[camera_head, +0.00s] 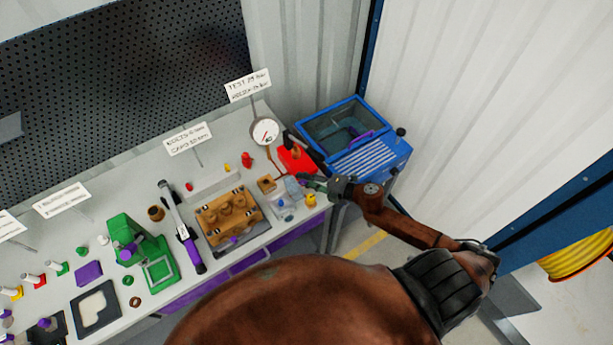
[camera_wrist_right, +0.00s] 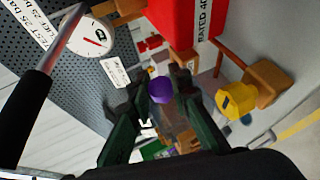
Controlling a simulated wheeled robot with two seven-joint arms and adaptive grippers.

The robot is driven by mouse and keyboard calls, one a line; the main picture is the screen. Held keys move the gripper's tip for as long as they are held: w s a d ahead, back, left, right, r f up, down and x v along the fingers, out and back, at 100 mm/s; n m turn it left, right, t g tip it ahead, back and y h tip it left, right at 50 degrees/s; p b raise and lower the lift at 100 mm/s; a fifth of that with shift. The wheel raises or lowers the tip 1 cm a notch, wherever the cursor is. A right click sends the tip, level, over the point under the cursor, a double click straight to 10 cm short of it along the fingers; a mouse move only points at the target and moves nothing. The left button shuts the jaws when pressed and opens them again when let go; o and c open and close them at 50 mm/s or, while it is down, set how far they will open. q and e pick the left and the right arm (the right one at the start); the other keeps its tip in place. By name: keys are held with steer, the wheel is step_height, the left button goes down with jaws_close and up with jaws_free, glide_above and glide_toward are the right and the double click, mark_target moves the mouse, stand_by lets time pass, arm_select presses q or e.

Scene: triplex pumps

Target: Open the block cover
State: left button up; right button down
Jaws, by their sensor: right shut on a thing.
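A small clear cover (camera_head: 287,198) stands near the right end of the bench, and its see-through walls also show in the right wrist view (camera_wrist_right: 180,125). A purple knob (camera_wrist_right: 160,88) lies between the fingertips of my right gripper (camera_wrist_right: 161,93), which is shut on it. In the head view the right gripper (camera_head: 308,183) reaches in from the right beside the clear cover and hides part of it. I cannot tell whether the cover is lifted. My left gripper is not in view.
A red box (camera_head: 295,158) and a round gauge (camera_head: 264,133) stand behind the gripper. A yellow piece (camera_head: 311,200) is close beside it. A blue tank (camera_head: 368,160) is to the right. A wooden block (camera_head: 230,215) sits left.

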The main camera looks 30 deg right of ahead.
steer(key=c, duration=1.7)
jaws_free()
steer(key=shift+c, duration=0.2)
steer(key=shift+s, duration=0.1)
steer(key=v, duration=1.2)
